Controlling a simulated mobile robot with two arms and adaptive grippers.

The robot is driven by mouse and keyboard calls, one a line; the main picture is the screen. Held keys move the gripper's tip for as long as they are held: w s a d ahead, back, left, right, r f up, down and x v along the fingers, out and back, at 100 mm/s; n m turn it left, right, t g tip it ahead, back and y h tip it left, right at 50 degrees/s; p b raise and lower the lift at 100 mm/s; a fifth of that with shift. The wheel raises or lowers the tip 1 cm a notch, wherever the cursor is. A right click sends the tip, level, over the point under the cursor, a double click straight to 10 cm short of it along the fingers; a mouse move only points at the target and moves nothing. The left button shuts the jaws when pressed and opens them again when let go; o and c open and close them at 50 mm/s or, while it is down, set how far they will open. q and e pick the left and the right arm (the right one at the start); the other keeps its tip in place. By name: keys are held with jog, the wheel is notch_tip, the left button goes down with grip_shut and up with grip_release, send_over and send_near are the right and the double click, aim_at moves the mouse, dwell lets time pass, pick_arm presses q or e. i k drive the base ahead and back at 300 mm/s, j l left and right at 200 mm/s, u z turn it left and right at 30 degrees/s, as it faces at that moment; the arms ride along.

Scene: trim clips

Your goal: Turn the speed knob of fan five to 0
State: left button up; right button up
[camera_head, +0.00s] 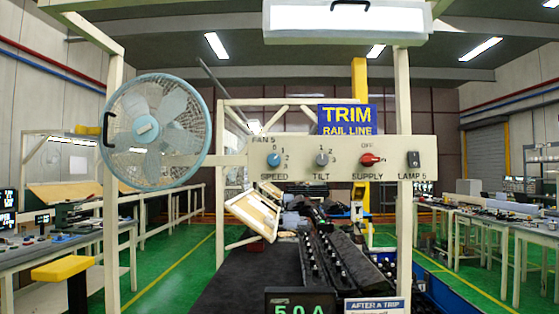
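The speed knob (273,160) is a small blue dial on the cream control panel (345,148), above the word SPEED and under the label FAN 5. Marks 0, 1, 2 and 3 stand around it; its pointer is too small to read for certain. Fan five (146,130) is a round, light-blue caged fan to the left of the panel. Neither of my grippers is in view, and nothing touches the knob.
On the panel are a grey tilt knob (321,158), a red supply knob (370,159) and a dark lamp switch (413,159). A cream post (404,215) stands at the right. A dark bench surface and a digital display (299,301) lie below.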

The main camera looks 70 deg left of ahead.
aim_at(274, 160)
jog(key=u, duration=1.95)
